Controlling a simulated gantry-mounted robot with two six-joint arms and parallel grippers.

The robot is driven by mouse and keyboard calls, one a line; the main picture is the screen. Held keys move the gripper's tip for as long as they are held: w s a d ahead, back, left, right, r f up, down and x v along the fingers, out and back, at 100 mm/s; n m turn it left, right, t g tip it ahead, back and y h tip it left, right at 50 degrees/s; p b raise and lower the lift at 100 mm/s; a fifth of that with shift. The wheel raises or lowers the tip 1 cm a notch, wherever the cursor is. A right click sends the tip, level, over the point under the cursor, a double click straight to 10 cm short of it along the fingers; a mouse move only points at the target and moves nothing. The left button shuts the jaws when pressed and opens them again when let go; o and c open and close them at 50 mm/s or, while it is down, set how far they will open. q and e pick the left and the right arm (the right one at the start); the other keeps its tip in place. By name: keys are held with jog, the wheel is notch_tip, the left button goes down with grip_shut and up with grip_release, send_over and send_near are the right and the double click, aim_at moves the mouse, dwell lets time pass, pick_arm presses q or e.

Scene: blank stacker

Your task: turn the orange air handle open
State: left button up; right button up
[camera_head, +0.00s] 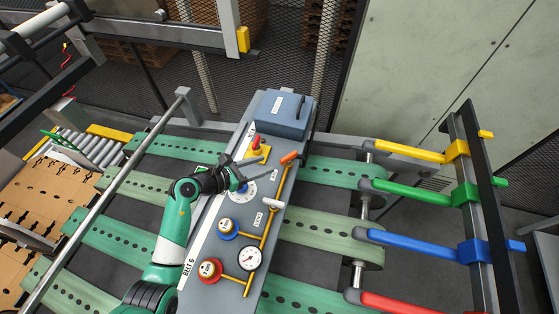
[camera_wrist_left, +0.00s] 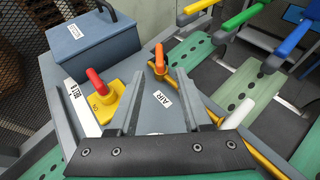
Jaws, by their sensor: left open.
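The orange air handle (camera_head: 289,157) sits on a yellow pipe at the right side of the grey control panel (camera_head: 212,245). In the left wrist view the orange handle (camera_wrist_left: 160,56) stands just beyond and between my fingertips, with the AIR label (camera_wrist_left: 162,98) on the panel nearer to me. My left gripper (camera_head: 252,170) is open and empty over the panel, left of the handle and apart from it. Its two fingers also show in the left wrist view (camera_wrist_left: 160,78). My right gripper is not in view.
A yellow block with a red handle (camera_wrist_left: 97,82) is left of the fingers. A blue-grey box (camera_head: 284,113) stands at the panel's far end. A white handle (camera_head: 272,202), a gauge (camera_head: 250,258) and red and blue dials are nearer. Green belts (camera_head: 325,212) flank the panel.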

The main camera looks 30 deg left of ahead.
aim_at(288, 157)
pick_arm(q)
jog(key=b+x, duration=0.4)
jog(key=x, duration=0.6)
jog(key=shift+w+f, duration=0.3)
jog(key=shift+w+d+b, duration=0.25)
jog(key=shift+w+b, duration=0.1)
grip_shut()
